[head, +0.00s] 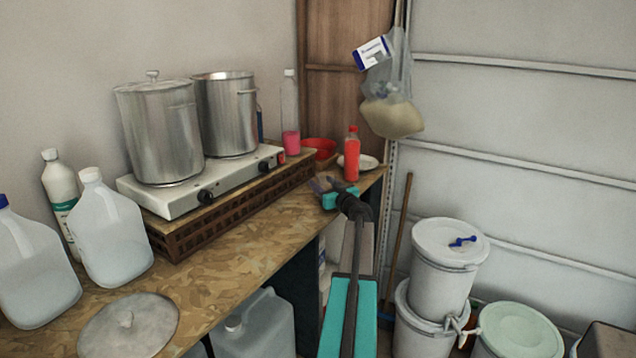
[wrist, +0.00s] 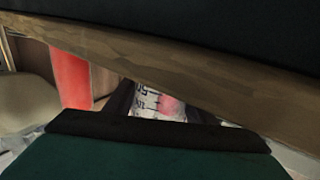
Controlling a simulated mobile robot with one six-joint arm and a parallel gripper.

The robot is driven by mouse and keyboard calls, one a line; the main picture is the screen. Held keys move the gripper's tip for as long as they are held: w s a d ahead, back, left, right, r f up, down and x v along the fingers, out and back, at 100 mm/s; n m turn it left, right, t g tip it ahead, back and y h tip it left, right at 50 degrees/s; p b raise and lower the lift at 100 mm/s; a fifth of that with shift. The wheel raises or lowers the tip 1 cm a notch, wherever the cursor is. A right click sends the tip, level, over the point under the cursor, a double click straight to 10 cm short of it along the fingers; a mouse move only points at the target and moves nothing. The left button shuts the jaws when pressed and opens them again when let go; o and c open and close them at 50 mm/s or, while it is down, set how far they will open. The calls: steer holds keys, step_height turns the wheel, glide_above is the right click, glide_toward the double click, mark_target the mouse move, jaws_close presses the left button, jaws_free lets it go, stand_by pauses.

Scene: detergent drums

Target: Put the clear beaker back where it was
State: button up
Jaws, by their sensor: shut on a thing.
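The clear beaker (wrist: 152,102) shows in the wrist view between my dark fingertips, with dark printed markings and a pinkish patch on or through it. My gripper (wrist: 162,106) is shut on it. In the head view my gripper (head: 324,187) is at the far right end of the worktop, left of and in front of the red bottle. The beaker is only a small, pale bluish shape (head: 317,184) there, mostly hidden by the gripper. I cannot tell whether its base touches the worktop.
The red bottle (head: 351,157) stands beside a white plate (head: 369,162) and a red bowl (head: 320,147). The hotplate (head: 170,202) carries two steel pots. A bag (head: 392,115) hangs at the right. The worktop (head: 255,240) is clear along its front middle.

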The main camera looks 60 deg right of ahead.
mark_target(326, 186)
steer(key=shift+x, duration=1.95)
steer(key=shift+s+f, duration=0.15)
steer(key=shift+f, duration=0.15)
steer(key=shift+f, duration=0.1)
steer(key=o, duration=1.1)
steer(key=shift+s+a, duration=0.15)
steer(key=shift+s, duration=0.05)
steer(key=v, duration=1.1)
steer(key=shift+a, duration=0.1)
steer(key=shift+s+a, duration=0.15)
steer(key=shift+s, duration=0.1)
